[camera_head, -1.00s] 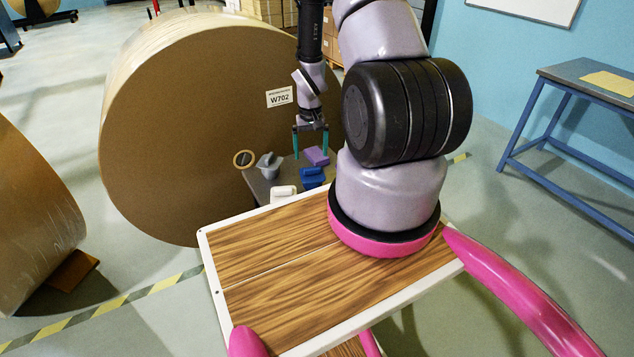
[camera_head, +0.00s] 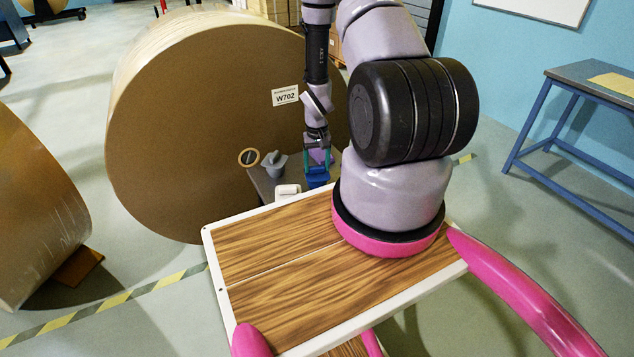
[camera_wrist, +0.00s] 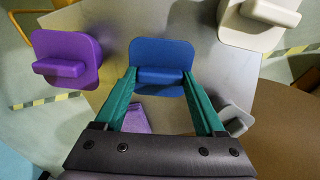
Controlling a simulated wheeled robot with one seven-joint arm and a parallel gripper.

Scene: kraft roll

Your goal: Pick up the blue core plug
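The blue core plug (camera_head: 316,178) lies on a small grey table (camera_head: 262,184), with its raised grip block facing up. In the wrist view the blue plug (camera_wrist: 160,52) is a rounded square plate at upper centre. My gripper (camera_head: 318,160) is right over it, pointing down. In the wrist view the two teal fingers of my gripper (camera_wrist: 159,76) are apart, one on each side of the blue grip block. I see no clear closing on it. The fingers partly cover the plug in the head view.
A purple plug (camera_wrist: 68,58), a white plug (camera_wrist: 262,18) and a grey plug (camera_wrist: 235,120) surround the blue one. Another purple piece (camera_wrist: 137,117) shows between the fingers. A large kraft roll (camera_head: 200,130) stands right behind.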

